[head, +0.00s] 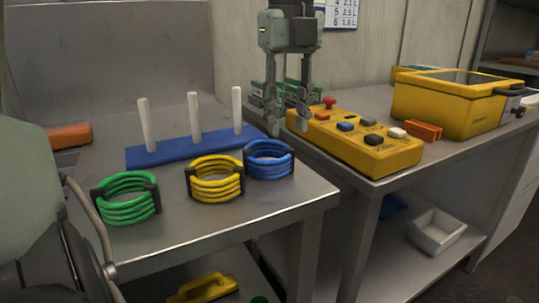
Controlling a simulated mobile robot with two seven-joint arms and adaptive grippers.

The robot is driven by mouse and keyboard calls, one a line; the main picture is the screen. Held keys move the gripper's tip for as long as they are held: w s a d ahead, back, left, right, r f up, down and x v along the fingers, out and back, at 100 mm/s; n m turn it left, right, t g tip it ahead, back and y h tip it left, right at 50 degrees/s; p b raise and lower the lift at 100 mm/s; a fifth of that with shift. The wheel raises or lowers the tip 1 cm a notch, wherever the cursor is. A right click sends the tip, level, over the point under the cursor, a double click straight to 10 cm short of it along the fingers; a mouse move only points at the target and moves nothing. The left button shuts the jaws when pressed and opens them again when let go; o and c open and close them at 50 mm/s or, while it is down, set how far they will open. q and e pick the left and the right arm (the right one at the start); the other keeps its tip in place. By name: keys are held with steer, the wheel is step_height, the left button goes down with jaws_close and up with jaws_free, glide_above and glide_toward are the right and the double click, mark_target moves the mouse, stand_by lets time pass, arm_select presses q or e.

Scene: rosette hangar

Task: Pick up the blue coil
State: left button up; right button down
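The blue coil (268,172) is a stack of blue rings with black clips. It lies at the right edge of the left metal table (240,208), touching or nearly touching the yellow coil (216,192). My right gripper is not in view.
A green coil (128,212) lies left of the yellow one. Behind stands a blue base (175,153) with three white pegs. A yellow control box (360,150) and yellow case (445,108) sit on the right bench. A gap separates the tables.

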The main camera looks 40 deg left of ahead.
mark_target(288, 143)
arm_select(q)
step_height(288, 143, down, 6)
steer(key=shift+d+r, duration=0.15)
jaws_close()
stand_by(0.3)
